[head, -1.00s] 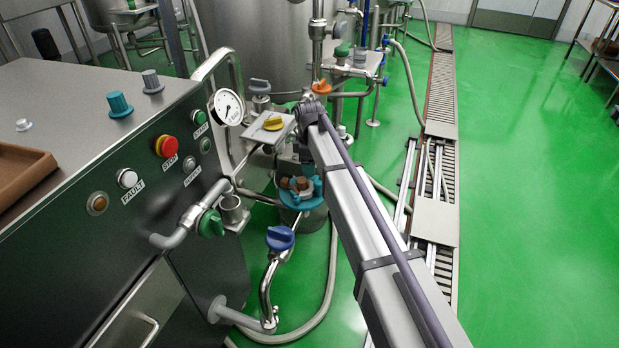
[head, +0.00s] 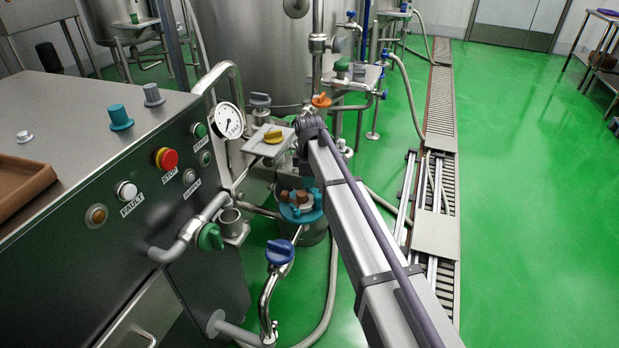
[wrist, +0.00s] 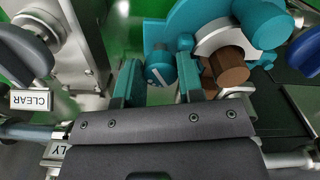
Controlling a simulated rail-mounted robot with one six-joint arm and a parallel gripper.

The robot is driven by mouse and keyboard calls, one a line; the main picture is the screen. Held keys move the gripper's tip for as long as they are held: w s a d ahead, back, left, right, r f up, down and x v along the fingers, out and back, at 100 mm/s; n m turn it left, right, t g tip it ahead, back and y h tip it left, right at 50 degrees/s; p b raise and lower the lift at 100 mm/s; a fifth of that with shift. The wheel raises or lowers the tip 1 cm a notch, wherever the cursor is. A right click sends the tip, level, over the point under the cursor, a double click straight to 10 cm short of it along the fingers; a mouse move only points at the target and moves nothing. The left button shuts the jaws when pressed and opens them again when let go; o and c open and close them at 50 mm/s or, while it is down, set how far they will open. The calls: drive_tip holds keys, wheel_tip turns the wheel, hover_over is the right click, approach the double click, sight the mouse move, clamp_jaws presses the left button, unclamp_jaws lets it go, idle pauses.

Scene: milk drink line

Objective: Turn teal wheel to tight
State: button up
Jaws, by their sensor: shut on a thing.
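The teal wheel (head: 302,215) sits low on top of a metal vessel beside the machine cabinet, with brown and pale parts at its centre. In the wrist view the wheel (wrist: 192,22) fills the upper right, with rounded teal knobs on its rim and a brown block (wrist: 228,68) near its hub. My gripper (wrist: 158,76) has its two teal-faced fingers on either side of one rim knob (wrist: 160,66), which bears a white mark. It is shut on that part of the wheel. In the head view my arm's end hides the fingers. I cannot read the wheel's tight position.
A blue-handled valve (head: 279,252) and a green-handled valve (head: 210,237) stand close by. A CLEAR label (wrist: 30,100) shows at left in the wrist view. Green floor (head: 520,200) is open at right.

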drive_tip(key=shift+m, duration=0.3)
drive_tip(key=m, duration=0.5)
drive_tip(key=shift+s, duration=0.1)
drive_tip(key=m, duration=0.6)
drive_tip(key=shift+a+m, duration=0.1)
drive_tip(key=shift+m, duration=0.2)
drive_tip(key=m, duration=0.6)
drive_tip(key=shift+a, duration=0.1)
drive_tip(key=m, duration=0.5)
drive_tip(key=shift+m, duration=0.3)
drive_tip(key=o, duration=0.9)
